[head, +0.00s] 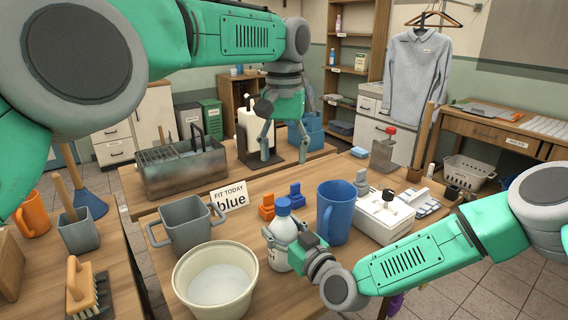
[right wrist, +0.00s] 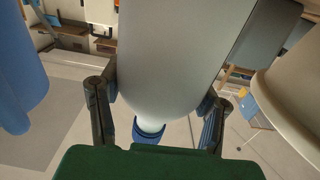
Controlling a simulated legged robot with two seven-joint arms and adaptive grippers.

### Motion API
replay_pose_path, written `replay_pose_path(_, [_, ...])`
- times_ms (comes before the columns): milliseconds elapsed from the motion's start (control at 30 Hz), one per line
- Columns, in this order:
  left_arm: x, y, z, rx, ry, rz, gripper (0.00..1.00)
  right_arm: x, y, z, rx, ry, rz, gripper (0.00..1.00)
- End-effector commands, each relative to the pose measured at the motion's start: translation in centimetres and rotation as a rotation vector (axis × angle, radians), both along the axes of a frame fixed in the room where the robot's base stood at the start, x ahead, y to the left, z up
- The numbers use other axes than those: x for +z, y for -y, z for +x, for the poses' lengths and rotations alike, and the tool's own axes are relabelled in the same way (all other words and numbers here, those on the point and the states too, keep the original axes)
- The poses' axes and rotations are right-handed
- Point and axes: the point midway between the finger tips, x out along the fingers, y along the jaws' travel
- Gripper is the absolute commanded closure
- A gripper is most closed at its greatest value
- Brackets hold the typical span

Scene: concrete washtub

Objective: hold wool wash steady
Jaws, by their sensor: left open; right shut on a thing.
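My right gripper (head: 288,240) is shut on the bottle's body from the right. I cannot tell whether the bottle touches the table. My left gripper (head: 283,148) is open and empty, pointing down over the table's back part, beside a white and black dispenser (head: 252,135).
A cream basin (head: 180,280) stands left of the bottle, and a blue jug (head: 337,205) close on its right. Behind are a grey two-handled tub (head: 190,225), a "FIT TODAY blue" card (head: 229,196) and orange and blue blocks (head: 267,207). A white box (head: 385,217) stands farther right.

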Motion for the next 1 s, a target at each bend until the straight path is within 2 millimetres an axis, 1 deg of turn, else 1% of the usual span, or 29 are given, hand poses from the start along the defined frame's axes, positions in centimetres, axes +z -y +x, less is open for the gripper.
replay_pose_path(167, [0.0,0.0,0.0,0.000,0.000,0.000,0.46,0.0,0.0,0.0,0.000,0.000,0.000,1.00])
replay_pose_path(200, [0.0,0.0,0.0,0.000,0.000,0.000,0.46,0.0,0.0,0.0,0.000,0.000,0.000,0.39])
replay_pose_path(267, [0.0,0.0,0.0,0.000,0.000,0.000,0.46,0.0,0.0,0.0,0.000,0.000,0.000,0.18])
replay_pose_path(533, [0.0,0.0,0.0,0.000,0.000,0.000,0.46,0.0,0.0,0.0,0.000,0.000,0.000,0.17])
replay_pose_path(667, [0.0,0.0,0.0,0.000,0.000,0.000,0.46,0.0,0.6,-0.7,0.001,0.000,-0.001,0.17])
replay_pose_path(767, [0.0,0.0,0.0,0.000,0.000,0.000,0.46,0.0,1.5,-2.0,0.001,-0.002,-0.001,0.17])
replay_pose_path(1000, [0.0,0.0,0.0,0.000,0.000,0.000,0.46,-0.1,4.5,-6.2,0.000,-0.002,0.000,0.17])
